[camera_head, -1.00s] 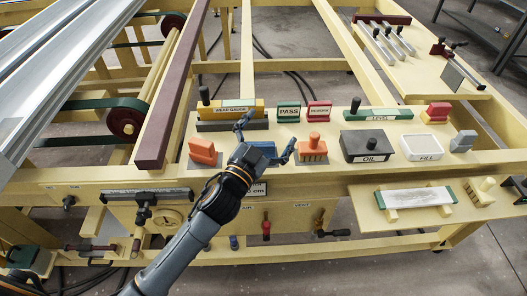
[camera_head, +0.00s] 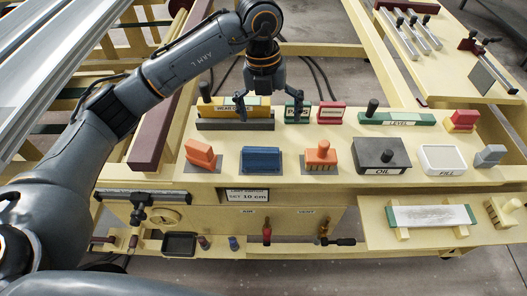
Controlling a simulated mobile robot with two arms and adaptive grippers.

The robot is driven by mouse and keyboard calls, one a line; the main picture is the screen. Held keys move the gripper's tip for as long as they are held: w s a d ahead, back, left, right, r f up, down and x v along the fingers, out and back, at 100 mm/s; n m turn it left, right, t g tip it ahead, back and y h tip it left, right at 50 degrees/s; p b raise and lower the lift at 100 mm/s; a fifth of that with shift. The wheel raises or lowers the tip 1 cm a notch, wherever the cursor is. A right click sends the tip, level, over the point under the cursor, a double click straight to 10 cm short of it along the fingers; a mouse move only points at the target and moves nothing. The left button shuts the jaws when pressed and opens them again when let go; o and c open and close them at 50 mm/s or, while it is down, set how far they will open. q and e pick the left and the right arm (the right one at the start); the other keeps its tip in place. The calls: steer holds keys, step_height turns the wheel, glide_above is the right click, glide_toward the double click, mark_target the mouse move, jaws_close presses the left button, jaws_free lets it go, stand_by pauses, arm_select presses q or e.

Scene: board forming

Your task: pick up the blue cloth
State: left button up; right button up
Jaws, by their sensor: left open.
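The blue cloth (camera_head: 262,160) lies as a folded block on a dark mat on the yellow bench shelf, between an orange block and an orange brush. My left gripper (camera_head: 270,112) hangs pointing down above and behind the cloth, in front of the wear gauge and the PASS sign. Its two fingers are spread apart with nothing between them, clear of the cloth. The cloth is in full view. My right gripper is not identifiable in the picture.
The orange block (camera_head: 200,154) is left of the cloth and the orange brush (camera_head: 320,155) is right of it. The black OIL box (camera_head: 381,156) stands farther right. The wear gauge (camera_head: 235,112) and green PASS sign (camera_head: 297,113) stand behind.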

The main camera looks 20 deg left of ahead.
arm_select(q)
steer(key=a+y, duration=0.1)
steer(key=a, duration=0.1)
steer(key=p, duration=0.2)
glide_above(261, 149)
steer(key=shift+n, duration=0.3)
steer(key=f, duration=0.7)
steer(key=shift+w+a+f, duration=0.15)
steer(key=shift+w+a, duration=0.05)
steer(key=shift+s+f+p, duration=0.15)
steer(key=shift+f+p, duration=0.4)
steer(key=shift+p, duration=0.1)
step_height(261, 149, down, 4)
steer(key=shift+s+d+r+p, duration=0.1)
steer(key=shift+d+r+p, duration=0.1)
steer(key=shift+p, duration=0.6)
steer(key=shift+f, duration=0.4)
steer(key=shift+c, duration=0.4)
steer(key=c, duration=0.9)
